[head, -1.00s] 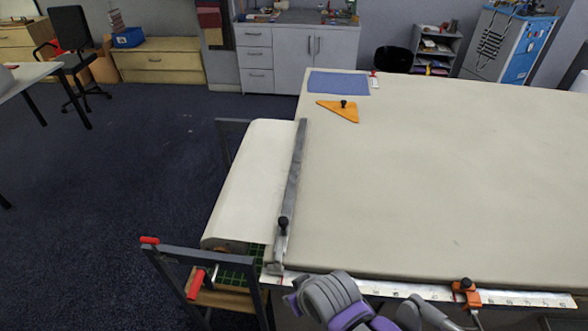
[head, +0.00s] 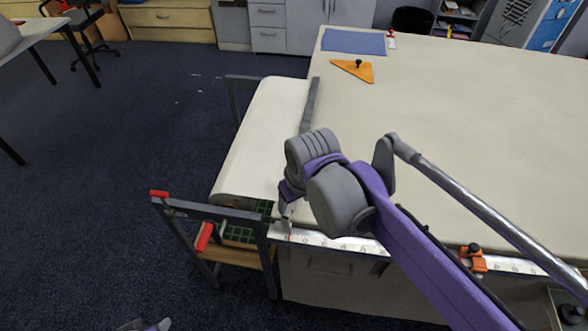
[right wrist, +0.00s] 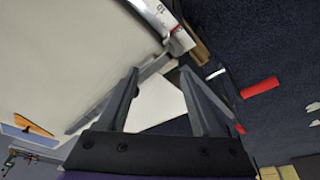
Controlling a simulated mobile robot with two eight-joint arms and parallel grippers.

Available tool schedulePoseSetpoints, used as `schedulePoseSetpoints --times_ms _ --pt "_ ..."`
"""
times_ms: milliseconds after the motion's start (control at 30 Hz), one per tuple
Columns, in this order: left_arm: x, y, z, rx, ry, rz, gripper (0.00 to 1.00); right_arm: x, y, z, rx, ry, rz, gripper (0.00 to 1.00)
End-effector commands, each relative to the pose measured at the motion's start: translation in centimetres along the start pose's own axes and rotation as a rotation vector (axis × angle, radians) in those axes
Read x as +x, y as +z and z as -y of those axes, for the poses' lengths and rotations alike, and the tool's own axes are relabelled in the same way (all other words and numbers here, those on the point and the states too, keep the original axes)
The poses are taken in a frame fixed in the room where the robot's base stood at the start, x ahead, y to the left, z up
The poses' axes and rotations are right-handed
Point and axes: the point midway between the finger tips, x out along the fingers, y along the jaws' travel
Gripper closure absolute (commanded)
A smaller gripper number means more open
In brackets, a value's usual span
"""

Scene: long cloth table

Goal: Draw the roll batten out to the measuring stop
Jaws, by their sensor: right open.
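The batten (head: 311,104) is a grey bar lying along the roll-side edge of the table, with the cloth roll (head: 250,140) to its left. My right wrist covers the batten's near part and its black knob. The batten also crosses the right wrist view (right wrist: 90,115). My right gripper (right wrist: 160,72) is open and empty, its two dark fingers apart above the batten's near end. In the head view its fingers are mostly hidden. An orange stop (head: 473,257) with a black knob sits on the white ruler (head: 340,243) to the right.
A dark frame with red handles (head: 203,237) stands at the roll's near end. An orange triangle (head: 352,72) with a black knob and a blue cloth (head: 353,42) lie at the table's far end. The cloth table top (head: 480,140) is otherwise clear.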

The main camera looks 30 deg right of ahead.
Motion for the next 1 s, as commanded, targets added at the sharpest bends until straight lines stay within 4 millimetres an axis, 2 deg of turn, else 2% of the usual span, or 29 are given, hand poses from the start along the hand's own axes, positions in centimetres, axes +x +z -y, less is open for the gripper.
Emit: schedulePoseSetpoints --times_ms 33,200,400,567,667,1000 --pt "0.6 0.5 0.0 0.0 0.0 0.003 0.49 -0.4 -2.2 -0.8 -0.007 0.0 0.04 0.34" --pt "1.4 1.2 0.0 0.0 0.0 0.008 0.49 -1.9 -7.5 -3.2 -0.04 -0.015 0.163 0.34" --pt "2.0 1.6 0.0 0.0 0.0 0.011 0.49 -2.5 -10.7 -5.1 -0.065 -0.034 0.252 0.34" --pt "2.1 1.7 0.0 0.0 0.0 0.012 0.49 -2.4 -11.4 -5.5 -0.072 -0.041 0.275 0.34" --pt "2.2 1.8 0.0 0.0 0.0 0.012 0.49 -1.5 -11.1 -5.5 -0.073 -0.042 0.276 0.34" --pt "2.8 2.2 0.0 0.0 0.0 0.015 0.49 4.5 -9.4 -5.2 -0.073 -0.041 0.275 0.34"
